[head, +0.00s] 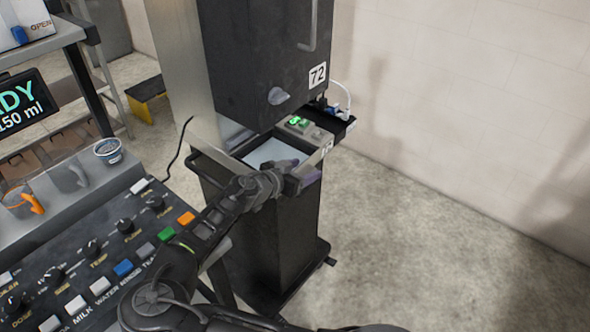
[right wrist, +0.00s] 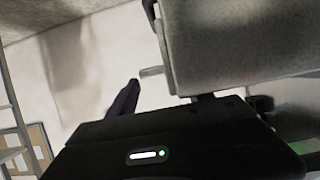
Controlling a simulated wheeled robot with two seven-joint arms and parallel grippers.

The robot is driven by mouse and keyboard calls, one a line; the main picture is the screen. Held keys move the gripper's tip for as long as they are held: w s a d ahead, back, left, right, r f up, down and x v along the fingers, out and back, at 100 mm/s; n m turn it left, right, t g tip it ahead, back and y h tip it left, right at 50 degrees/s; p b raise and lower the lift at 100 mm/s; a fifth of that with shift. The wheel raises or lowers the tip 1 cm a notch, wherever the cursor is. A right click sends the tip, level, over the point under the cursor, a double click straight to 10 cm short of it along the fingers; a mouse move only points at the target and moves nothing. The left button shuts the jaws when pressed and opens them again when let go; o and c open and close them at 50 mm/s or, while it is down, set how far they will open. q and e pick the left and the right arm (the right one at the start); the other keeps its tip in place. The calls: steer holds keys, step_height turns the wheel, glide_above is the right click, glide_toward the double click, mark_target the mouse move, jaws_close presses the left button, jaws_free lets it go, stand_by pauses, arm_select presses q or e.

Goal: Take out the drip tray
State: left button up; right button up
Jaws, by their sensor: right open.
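No part is plainly marked as the drip tray, and I cannot tell it for certain. A grey ledge (head: 85,190) on the control-panel machine at the left bears cups. My right gripper (head: 288,176) is at the top of a dark bin-like stand (head: 262,232), under the dark cabinet numbered 72 (head: 262,55). It is open; its fingers are small and partly hidden in the head view. In the right wrist view my gripper (right wrist: 165,97) is close to a large grey block (right wrist: 235,45); contact cannot be told. My left gripper is not in view.
A panel of knobs and coloured buttons (head: 123,268) lies at lower left, close to my arm. A small cup (head: 108,151) and an orange-handled cup (head: 22,202) stand on the ledge. A black shelf (head: 338,126) with a white cable is right of the cabinet. Floor at right is clear.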

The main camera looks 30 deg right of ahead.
steer(key=shift+w+d+f, duration=0.15)
steer(key=shift+d+f, duration=0.1)
steer(key=shift+d, duration=0.2)
jaws_close()
stand_by(0.4)
steer(key=shift+w+r, duration=0.1)
steer(key=shift+r, duration=0.05)
stand_by(0.7)
steer(key=shift+b, duration=0.35)
steer(key=shift+r, duration=0.15)
